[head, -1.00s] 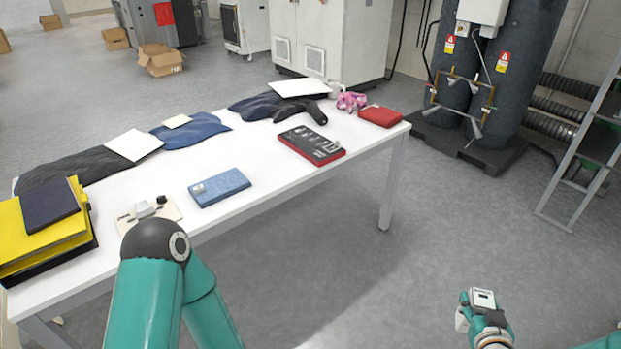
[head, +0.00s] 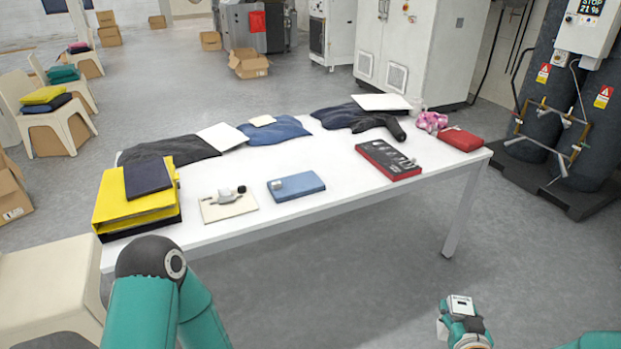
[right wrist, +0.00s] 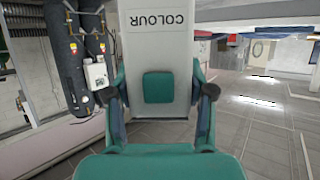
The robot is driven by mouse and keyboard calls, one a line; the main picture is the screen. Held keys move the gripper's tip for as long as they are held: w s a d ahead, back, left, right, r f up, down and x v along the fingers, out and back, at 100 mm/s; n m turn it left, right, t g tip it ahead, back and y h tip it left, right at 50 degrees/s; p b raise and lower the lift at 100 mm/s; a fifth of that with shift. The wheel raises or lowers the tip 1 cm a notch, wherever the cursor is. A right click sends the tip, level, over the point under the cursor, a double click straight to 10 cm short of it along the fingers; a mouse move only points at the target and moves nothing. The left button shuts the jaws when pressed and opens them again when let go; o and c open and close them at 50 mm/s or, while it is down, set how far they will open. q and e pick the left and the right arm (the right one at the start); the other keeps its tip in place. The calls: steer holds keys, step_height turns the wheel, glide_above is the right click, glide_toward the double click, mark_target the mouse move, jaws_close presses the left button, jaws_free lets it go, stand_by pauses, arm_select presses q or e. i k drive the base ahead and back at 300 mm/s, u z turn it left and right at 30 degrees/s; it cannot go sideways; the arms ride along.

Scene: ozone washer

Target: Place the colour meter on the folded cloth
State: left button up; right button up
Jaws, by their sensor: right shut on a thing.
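The colour meter (right wrist: 160,50) is a pale grey block marked COLOUR, seen upside down in the right wrist view. My right gripper (head: 462,322) is shut on it, and its fingers flank the meter in the wrist view. In the head view the meter (head: 459,304) shows as a small white block with a dark window, in front of the table and apart from it. A flat blue folded piece (head: 303,188) with a small pale tag lies near the table's front edge; it looks like the folded cloth. My left arm shows at lower left, its gripper out of sight.
The white table (head: 330,215) also bears a yellow folder stack (head: 115,207), a beige board with a small device (head: 228,205), a red-edged dark case (head: 388,160), dark garments (head: 170,150) and a red pouch (head: 461,139). A beige chair (head: 50,285) stands at left. Bare white tabletop surrounds the blue piece.

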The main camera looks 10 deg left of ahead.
mark_target(304, 180)
steer(key=u, duration=0.9)
steer(key=i, duration=0.5)
steer(key=u, duration=0.25)
